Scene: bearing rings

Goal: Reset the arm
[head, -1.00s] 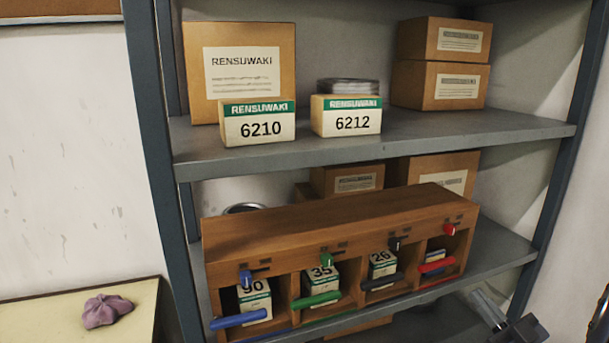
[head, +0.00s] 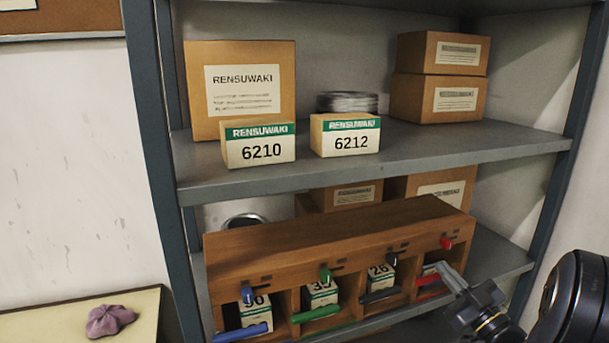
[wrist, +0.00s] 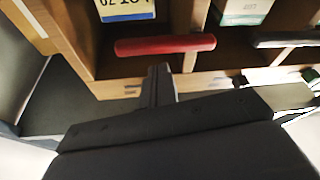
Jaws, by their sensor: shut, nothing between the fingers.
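My gripper (head: 445,268) is at the lower right in the head view, in front of the right-hand compartment of the wooden rack. Its fingers are shut together with nothing between them. In the wrist view the closed fingers (wrist: 160,82) point toward the rack's front, just by a red bar (wrist: 165,45). I cannot tell whether they touch it. The wooden rack (head: 330,228) stands on the lower shelf. Its compartments hold small boxes, with blue (head: 240,333), green (head: 315,312), black (head: 381,295) and red bars across the fronts. My arm partly covers the right-hand compartment.
The upper shelf (head: 380,161) holds boxes marked 6210 (head: 259,145) and 6212 (head: 346,138), brown cartons (head: 240,65) and silver rings (head: 347,102). Shelf posts (head: 150,130) stand at both sides. A purple cloth (head: 110,321) lies on a table at left. Room before the upper shelf is clear.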

